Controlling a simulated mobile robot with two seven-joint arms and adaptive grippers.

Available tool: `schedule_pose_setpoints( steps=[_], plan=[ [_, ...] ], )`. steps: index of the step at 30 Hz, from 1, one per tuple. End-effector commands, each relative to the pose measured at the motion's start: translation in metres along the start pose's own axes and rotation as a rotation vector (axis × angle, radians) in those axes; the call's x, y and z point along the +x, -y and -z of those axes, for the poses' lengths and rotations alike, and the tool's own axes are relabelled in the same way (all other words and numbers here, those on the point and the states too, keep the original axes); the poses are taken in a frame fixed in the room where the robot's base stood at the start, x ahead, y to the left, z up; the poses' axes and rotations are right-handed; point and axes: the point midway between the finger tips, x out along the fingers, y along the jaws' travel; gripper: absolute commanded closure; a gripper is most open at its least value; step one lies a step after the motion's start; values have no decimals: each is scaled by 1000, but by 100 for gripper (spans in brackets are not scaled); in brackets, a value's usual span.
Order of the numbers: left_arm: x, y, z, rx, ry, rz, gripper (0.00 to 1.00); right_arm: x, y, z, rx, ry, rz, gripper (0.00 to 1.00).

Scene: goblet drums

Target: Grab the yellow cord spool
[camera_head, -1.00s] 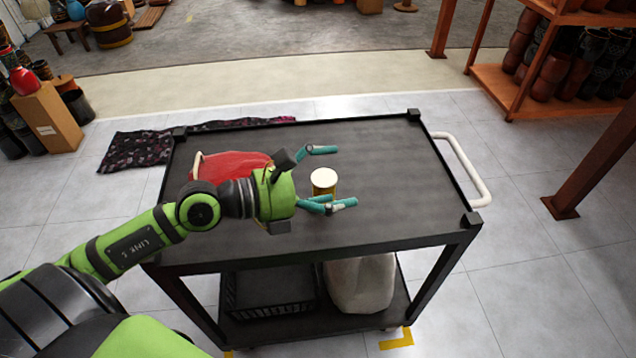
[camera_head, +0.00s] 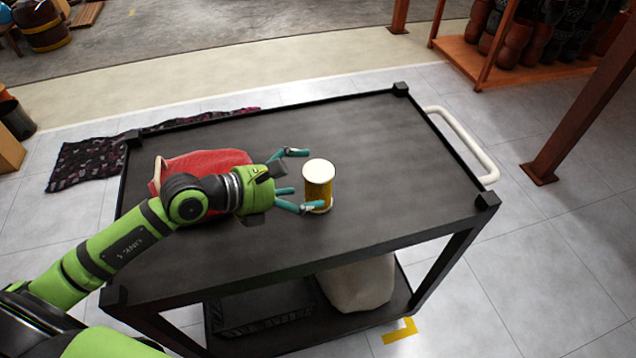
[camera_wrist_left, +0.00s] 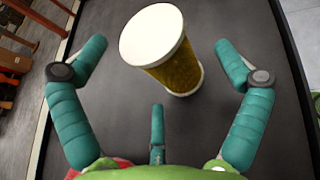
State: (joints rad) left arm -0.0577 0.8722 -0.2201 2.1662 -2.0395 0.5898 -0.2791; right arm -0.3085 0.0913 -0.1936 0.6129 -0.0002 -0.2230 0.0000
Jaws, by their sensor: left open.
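The yellow cord spool (camera_head: 318,186), with a white top and a white base rim, stands upright on the dark cart top (camera_head: 400,180). In the left wrist view the spool (camera_wrist_left: 178,66) is ahead of the palm, near the level of the fingertips. My left gripper (camera_head: 298,180) is open, with teal fingers spread, just left of the spool in the head view. In the left wrist view the left gripper (camera_wrist_left: 158,50) has a finger on each side of the spool, with a gap on both sides. My right gripper is not in view.
A red item (camera_head: 205,165) lies on the cart behind my left wrist. A white handle (camera_head: 465,145) is on the cart's right end. The cart top right of the spool is clear. A pale sack (camera_head: 358,285) and a black crate (camera_head: 262,308) are on the lower shelf.

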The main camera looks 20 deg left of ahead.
Motion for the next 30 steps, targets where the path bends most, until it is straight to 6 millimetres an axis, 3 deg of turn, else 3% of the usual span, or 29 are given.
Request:
schedule_pose_setpoints(
  steps=[6, 14, 15, 19, 20, 30],
  plan=[
    [28, -2, -2, -2, 3, -1, 2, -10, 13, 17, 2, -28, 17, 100],
    [32, -2, 0, 0, 0, 0, 2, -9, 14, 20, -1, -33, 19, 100],
    [32, -2, 0, 0, 0, 0, 6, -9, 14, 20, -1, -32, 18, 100],
    [32, -2, 0, 0, 0, 0, 58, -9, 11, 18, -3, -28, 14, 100],
    [32, -2, 0, 0, 0, 0, 65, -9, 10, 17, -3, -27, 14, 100],
    [31, -1, 1, -2, -4, 3, 65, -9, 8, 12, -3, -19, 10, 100]
  ],
)
